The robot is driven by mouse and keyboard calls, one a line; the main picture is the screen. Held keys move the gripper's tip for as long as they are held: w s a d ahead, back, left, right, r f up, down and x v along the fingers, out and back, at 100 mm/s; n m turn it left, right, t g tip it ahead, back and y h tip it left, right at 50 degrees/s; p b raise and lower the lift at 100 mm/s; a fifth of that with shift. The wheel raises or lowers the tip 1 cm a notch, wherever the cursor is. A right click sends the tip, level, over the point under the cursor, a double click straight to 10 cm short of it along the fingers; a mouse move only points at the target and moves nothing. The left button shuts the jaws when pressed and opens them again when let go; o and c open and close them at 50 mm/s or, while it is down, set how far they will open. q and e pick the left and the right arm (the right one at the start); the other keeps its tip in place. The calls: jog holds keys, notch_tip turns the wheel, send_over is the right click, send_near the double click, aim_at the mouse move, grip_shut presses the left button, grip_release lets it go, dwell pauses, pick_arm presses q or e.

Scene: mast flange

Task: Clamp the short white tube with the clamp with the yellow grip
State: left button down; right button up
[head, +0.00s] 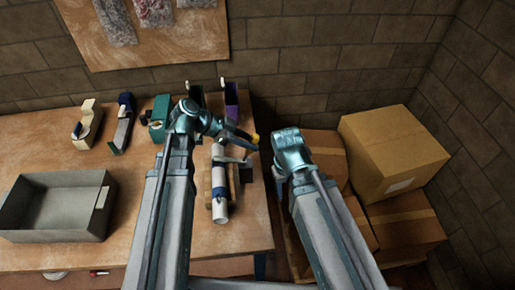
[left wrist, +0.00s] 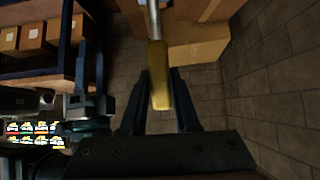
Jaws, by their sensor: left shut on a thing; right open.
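The short white tube (head: 220,210) lies on a wooden support on the table, with a dark blue band around it. My left gripper (head: 250,141) is above and right of the tube's far end. It is shut on the yellow grip (head: 256,138) of the clamp; the grip also shows between the fingers in the left wrist view (left wrist: 160,92), with a metal rod (left wrist: 154,22) running from it. A grey metal bar (head: 231,160) crosses near the tube's far end; whether its jaw touches the tube is unclear. My right gripper (head: 279,172) is open, right of the table edge, its fingers mostly hidden.
A grey open bin (head: 55,235) stands at the table's left. Tape dispensers (head: 88,127) and a green holder (head: 160,112) line the back, near a purple holder (head: 232,100). Cardboard boxes (head: 390,150) are stacked right of the table. A brick wall stands behind.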

pick_arm(q)
jog(key=a+h+b, duration=0.1)
jog(key=b, duration=0.1)
jog(key=a+h+b, duration=0.1)
jog(key=h+b, duration=0.1)
jog(key=shift+s+a+f, duration=0.15)
jog(key=shift+s+a, duration=0.15)
jog(key=shift+a, duration=0.05)
jog(key=shift+a+t+h+b, duration=0.3)
jog(key=shift+h+b, duration=0.1)
jog(key=shift+b, duration=0.25)
jog(key=shift+s+r, duration=0.1)
jog(key=shift+r, duration=0.1)
jog(key=c, duration=0.6)
grip_release()
jog(key=shift+c, duration=0.2)
jog(key=shift+a+r, duration=0.1)
jog(key=shift+a, duration=0.05)
